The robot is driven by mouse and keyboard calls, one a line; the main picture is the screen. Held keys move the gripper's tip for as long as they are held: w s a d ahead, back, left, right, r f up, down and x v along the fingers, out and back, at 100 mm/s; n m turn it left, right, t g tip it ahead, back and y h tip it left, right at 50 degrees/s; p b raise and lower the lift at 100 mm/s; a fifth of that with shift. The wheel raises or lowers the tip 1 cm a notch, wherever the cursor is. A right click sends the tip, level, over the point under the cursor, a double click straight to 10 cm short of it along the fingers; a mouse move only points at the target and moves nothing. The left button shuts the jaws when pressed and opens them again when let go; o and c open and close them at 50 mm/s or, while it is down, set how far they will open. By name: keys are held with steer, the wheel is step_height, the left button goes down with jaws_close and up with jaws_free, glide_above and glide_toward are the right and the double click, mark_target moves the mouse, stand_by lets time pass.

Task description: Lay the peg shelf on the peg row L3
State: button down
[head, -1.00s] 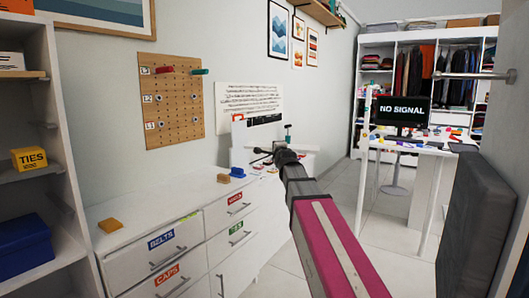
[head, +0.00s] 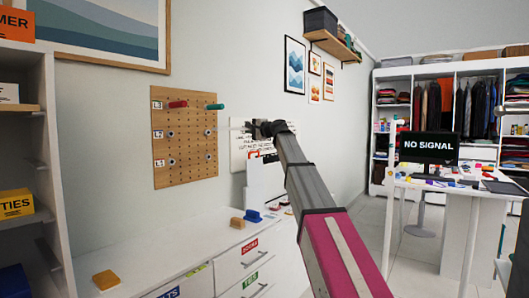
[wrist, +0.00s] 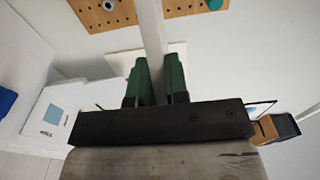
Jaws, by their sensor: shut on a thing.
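My gripper (head: 256,129) is to the right of the board, at about the height of row L2 in the picture. In the wrist view my gripper (wrist: 157,80) has its green fingers shut on the pale peg shelf (wrist: 150,30), a narrow strip pointing away toward the board. The shelf looks apart from the pegs; its far end is cut off.
A white dresser (head: 150,275) stands below the board, with a yellow block (head: 105,280), a tan block (head: 237,223) and a blue item (head: 253,217) on top. A white shelf unit (head: 52,150) is at left. A wall shelf (head: 335,45) is higher at right.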

steer(key=s+a+r+n+g+y, duration=0.2)
steer(key=a+r+n+g, duration=0.15)
steer(key=r, duration=0.45)
steer(key=s+a+r+n+g+y, duration=0.2)
steer(key=a+r+g, duration=0.25)
steer(key=r, duration=0.45)
steer(key=w+a+f, duration=0.2)
steer(key=w+a, duration=0.9)
steer(key=a, duration=0.5)
steer(key=shift+w+f, duration=0.35)
steer(key=shift+f, duration=0.25)
stand_by(0.7)
steer(key=c, duration=1.1)
jaws_free()
steer(key=shift+o, duration=0.2)
steer(key=shift+d, duration=0.15)
steer(key=s+d, duration=0.5)
steer(key=d, duration=0.2)
steer(key=shift+s, duration=0.3)
